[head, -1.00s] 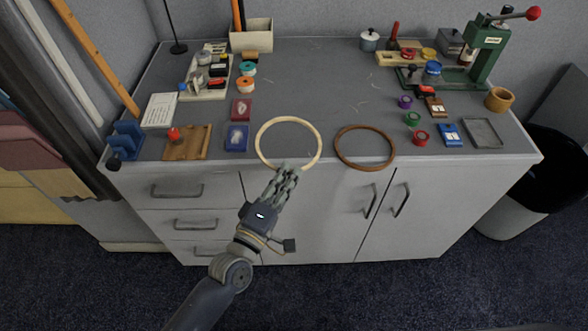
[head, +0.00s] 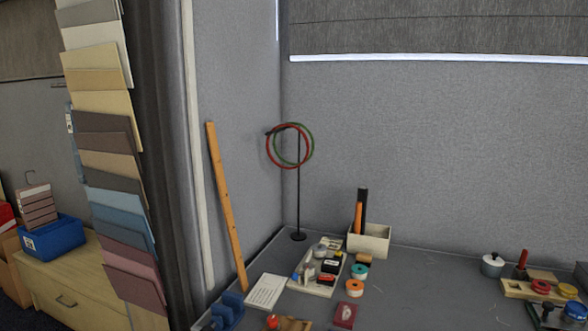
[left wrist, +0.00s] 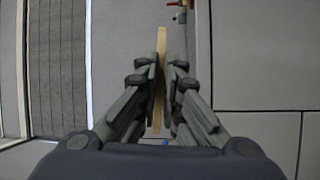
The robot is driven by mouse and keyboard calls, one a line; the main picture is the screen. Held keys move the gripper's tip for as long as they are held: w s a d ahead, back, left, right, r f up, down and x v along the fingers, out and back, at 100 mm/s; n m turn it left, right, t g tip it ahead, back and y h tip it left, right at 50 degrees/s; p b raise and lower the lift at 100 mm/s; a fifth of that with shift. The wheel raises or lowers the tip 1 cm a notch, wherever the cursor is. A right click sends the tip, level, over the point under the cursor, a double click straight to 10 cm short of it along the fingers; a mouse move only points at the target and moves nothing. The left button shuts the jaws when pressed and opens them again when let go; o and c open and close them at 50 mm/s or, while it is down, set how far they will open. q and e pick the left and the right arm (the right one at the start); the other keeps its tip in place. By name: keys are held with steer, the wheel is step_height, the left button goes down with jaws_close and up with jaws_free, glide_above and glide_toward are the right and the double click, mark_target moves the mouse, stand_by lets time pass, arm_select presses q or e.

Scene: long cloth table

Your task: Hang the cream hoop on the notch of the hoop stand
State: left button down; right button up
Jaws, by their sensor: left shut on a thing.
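The hoop stand (head: 299,195) is a thin black post on a round black base, upright at the back left corner of the table in the head view. A red hoop (head: 268,152) and a green hoop (head: 313,147) hang at its top, on a short dark arm; the notch is too small to make out. In the left wrist view my left gripper (left wrist: 162,75) is shut on the cream hoop (left wrist: 160,42), which shows nearly edge-on as a tan strip between the fingers. Neither my grippers nor the cream hoop show in the head view now.
A pen box (head: 370,241) with tall sticks stands right of the stand. A tray (head: 309,284) of small items lies in front. A wooden strip (head: 226,205) leans on the wall to the left.

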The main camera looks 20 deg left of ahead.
stand_by(0.3)
arm_select(q)
steer(key=shift+r, duration=0.1)
steer(key=s+a+r+n+t+y+p, duration=0.1)
steer(key=a+r+n+y, duration=0.2)
steer(key=a, duration=0.3)
steer(key=s+a+r+n+t+y+p, duration=0.1)
steer(key=a+r+n+y+p, duration=0.1)
steer(key=a+r+y, duration=0.2)
steer(key=shift+a+r+n+y, duration=0.35)
steer(key=shift+a+n+y, duration=0.05)
steer(key=shift+a+y, duration=0.8)
